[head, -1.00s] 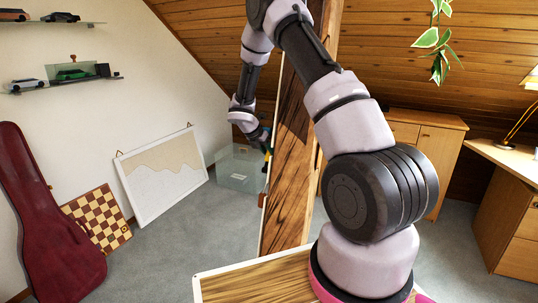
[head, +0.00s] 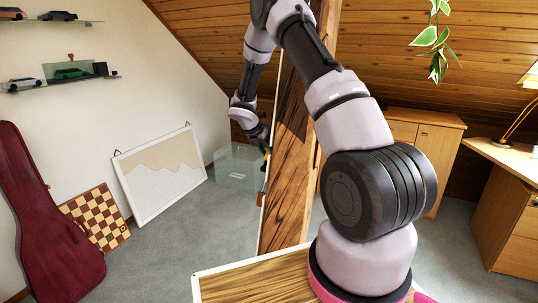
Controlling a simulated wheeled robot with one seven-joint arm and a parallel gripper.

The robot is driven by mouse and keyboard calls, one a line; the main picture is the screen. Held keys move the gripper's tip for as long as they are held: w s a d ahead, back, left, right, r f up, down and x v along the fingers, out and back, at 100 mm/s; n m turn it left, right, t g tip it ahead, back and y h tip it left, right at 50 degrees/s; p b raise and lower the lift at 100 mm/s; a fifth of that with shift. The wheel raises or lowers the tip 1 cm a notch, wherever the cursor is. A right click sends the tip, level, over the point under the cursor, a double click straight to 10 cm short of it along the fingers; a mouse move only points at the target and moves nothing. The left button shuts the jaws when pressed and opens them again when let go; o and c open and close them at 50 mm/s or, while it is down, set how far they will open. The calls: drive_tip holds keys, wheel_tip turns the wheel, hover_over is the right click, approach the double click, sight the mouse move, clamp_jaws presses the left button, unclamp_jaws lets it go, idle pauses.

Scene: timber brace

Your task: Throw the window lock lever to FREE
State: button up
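My gripper (head: 265,150) is small and far off, at the left edge of the timber brace (head: 289,170). The timber post partly hides it, and its fingers are too small to tell open from shut. A small yellow-green bit shows at its tip. I cannot make out the window lock lever or any FREE mark. A small orange-brown piece (head: 262,198) shows at the brace's left edge, below my gripper; I cannot tell what it is.
A clear glass-like box (head: 238,170) stands on the floor behind my gripper. A framed picture (head: 160,177), a chessboard (head: 97,222) and a red instrument case (head: 45,225) lean at the left. A wooden cabinet (head: 430,150) and desk (head: 510,215) stand right. Grey floor is open between.

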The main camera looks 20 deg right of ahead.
drive_tip(key=v, duration=1)
drive_tip(key=shift+a+r, duration=0.25)
drive_tip(key=shift+r, duration=0.05)
drive_tip(key=shift+s, duration=0.1)
